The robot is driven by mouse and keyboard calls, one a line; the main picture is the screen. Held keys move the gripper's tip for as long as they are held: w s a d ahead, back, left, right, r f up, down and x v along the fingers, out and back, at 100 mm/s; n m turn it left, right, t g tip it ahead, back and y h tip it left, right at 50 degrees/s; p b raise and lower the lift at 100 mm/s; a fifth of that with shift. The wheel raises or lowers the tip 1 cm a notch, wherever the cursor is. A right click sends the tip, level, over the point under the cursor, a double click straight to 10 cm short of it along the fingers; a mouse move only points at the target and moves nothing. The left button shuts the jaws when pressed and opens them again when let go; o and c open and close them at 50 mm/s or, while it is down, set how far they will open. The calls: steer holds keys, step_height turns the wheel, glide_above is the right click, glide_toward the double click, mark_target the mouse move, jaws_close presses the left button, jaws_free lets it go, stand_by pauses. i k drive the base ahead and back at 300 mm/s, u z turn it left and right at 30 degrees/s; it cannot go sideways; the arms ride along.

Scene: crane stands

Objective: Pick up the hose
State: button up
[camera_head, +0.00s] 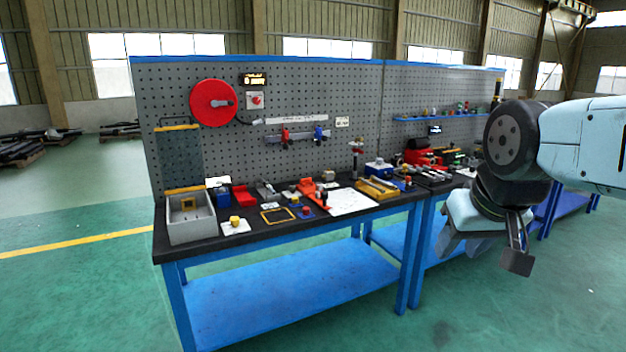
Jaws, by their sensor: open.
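I cannot clearly make out a hose. A red round reel (213,103) with a grey hub hangs on the left of the pegboard, and a short dark line runs from its right side toward a pale strip (290,120). Whether that line is a hose, I cannot tell. My gripper (488,252) is at the right, in front of the second bench and well apart from the reel. It points downward and is open, with nothing seen between its fingers.
A blue-framed bench with a dark top (180,246) stands below the pegboard (340,90). A grey open box (191,228), an orange-red tool (308,187), a white sheet (350,202) and a yellow tray (378,188) crowd it. The green floor in front is clear.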

mark_target(269, 186)
steer(key=z, duration=0.25)
steer(key=i, duration=1.05)
steer(key=u, duration=0.5)
steer(key=i, duration=0.55)
steer(key=u, duration=0.45)
steer(key=k, duration=0.85)
steer(key=u, duration=0.2)
steer(key=i, duration=0.85)
steer(key=z, duration=0.05)
